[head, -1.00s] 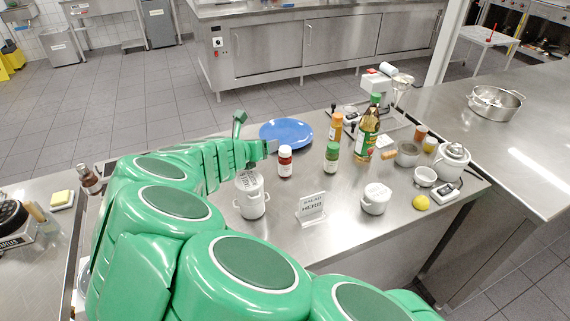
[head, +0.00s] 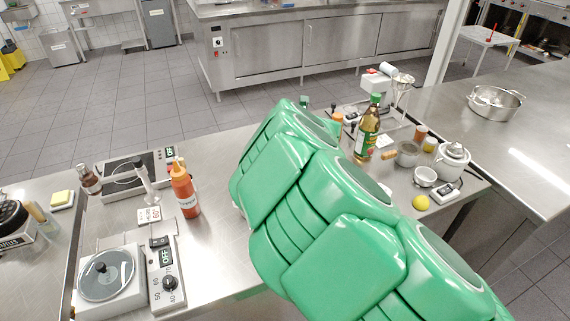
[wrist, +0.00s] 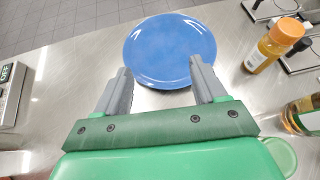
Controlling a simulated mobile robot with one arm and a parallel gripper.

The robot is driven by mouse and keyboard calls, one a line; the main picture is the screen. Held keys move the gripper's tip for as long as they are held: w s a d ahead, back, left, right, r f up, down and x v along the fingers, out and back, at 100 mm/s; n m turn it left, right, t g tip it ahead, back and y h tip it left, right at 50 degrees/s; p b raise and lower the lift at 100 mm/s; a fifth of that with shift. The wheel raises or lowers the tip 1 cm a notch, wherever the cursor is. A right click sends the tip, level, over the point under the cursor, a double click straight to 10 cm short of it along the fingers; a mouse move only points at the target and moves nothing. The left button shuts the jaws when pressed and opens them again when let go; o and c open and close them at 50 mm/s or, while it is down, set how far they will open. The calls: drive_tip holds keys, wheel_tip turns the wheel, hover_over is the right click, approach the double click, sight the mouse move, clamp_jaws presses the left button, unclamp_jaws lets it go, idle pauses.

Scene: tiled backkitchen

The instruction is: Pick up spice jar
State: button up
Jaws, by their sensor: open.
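My gripper (wrist: 160,84) is open and empty in the wrist view, its two grey fingers pointing toward a blue plate (wrist: 168,50) on the steel counter. An orange bottle with an orange cap (wrist: 268,48) stands right of the fingers, apart from them; only its top part (head: 337,117) shows in the head view. A small jar with a brownish lid (head: 421,132) and a yellowish jar (head: 430,145) stand at the right of the counter. I cannot tell which is the spice jar. My arm hides the red-capped and green-capped jars in the head view.
A tall oil bottle (head: 367,130), a grey pot (head: 407,154), a lidded white pot (head: 453,158) and a lemon (head: 420,202) stand right of my arm.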

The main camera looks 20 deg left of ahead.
drive_tip(key=w+d+r+n+g+y, duration=0.1)
drive_tip(key=d+r+n+g+y, duration=0.15)
drive_tip(key=d+y, duration=0.35)
drive_tip(key=s+f+n+g, duration=0.3)
drive_tip(key=s+n+g, duration=0.15)
drive_tip(key=s, duration=0.35)
drive_tip(key=shift+n, duration=0.4)
drive_tip(key=shift+s+x, duration=0.25)
drive_tip(key=shift+x, duration=0.95)
drive_tip(key=shift+s+x, duration=0.2)
drive_tip(key=shift+x, duration=1)
drive_tip(key=shift+s+x, duration=0.25)
drive_tip(key=shift+x, duration=0.95)
drive_tip(key=shift+w+a+f, duration=0.15)
drive_tip(key=shift+a+f, duration=0.2)
drive_tip(key=shift+a, duration=0.1)
drive_tip(key=shift+c, duration=0.4)
drive_tip(key=c, duration=1.1)
